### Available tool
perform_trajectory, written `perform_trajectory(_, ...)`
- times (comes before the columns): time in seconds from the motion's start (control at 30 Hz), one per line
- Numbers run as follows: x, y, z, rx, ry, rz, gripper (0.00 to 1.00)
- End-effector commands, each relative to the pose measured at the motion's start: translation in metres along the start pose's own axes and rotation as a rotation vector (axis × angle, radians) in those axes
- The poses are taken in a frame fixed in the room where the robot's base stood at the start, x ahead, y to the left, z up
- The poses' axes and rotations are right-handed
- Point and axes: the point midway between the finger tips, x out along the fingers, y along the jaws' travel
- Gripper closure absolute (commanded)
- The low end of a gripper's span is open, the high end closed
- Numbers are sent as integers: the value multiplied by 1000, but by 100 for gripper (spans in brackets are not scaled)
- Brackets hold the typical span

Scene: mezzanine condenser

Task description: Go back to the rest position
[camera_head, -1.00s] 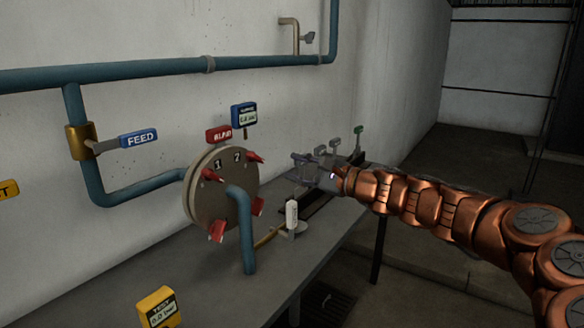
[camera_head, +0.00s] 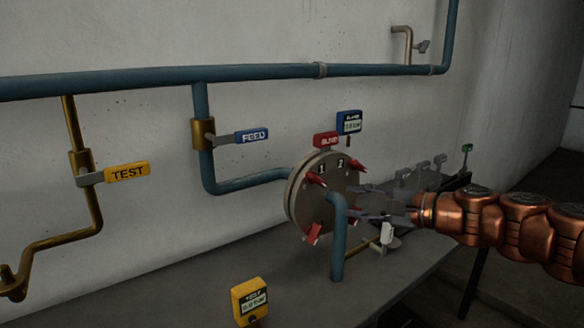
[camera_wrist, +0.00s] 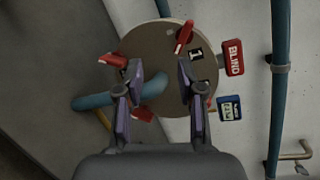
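My gripper (camera_head: 362,202) is at the end of my copper arm, which reaches in from the right in the head view. Its two fingers are apart, with nothing held between them. It points left, just right of the round flange plate (camera_head: 297,205) in the picture. In the wrist view the open fingers (camera_wrist: 159,72) show in front of the same flange plate (camera_wrist: 151,45), with red clamp handles around its rim. I cannot tell whether a finger touches the plate or the blue outlet pipe (camera_head: 338,245).
A grey bench (camera_head: 215,285) runs below, with a yellow gauge (camera_head: 250,302) at its front. Yellow TEST (camera_head: 127,172) and blue FEED (camera_head: 252,137) valve handles stick out left. A red BLIND tag (camera_head: 326,140) and blue gauge (camera_head: 349,122) stand above the plate. A white-handled valve (camera_head: 387,235) sits below my gripper.

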Motion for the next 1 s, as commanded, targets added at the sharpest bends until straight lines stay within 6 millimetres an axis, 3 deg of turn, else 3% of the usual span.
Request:
perform_trajectory(0.03,7,15,23,-63,-29,66,61)
perform_trajectory(0.2,15,93,92,-293,-133,342,61)
perform_trajectory(0.27,10,124,110,-372,-165,447,61)
perform_trajectory(0.4,-18,200,138,-533,-241,708,61)
perform_trajectory(0.5,-53,251,146,-620,-288,902,61)
perform_trajectory(0.63,-102,298,148,-691,-330,1114,61)
perform_trajectory(0.8,-155,331,144,-726,-360,1311,61)
perform_trajectory(1.0,-212,355,142,-728,-383,1496,61)
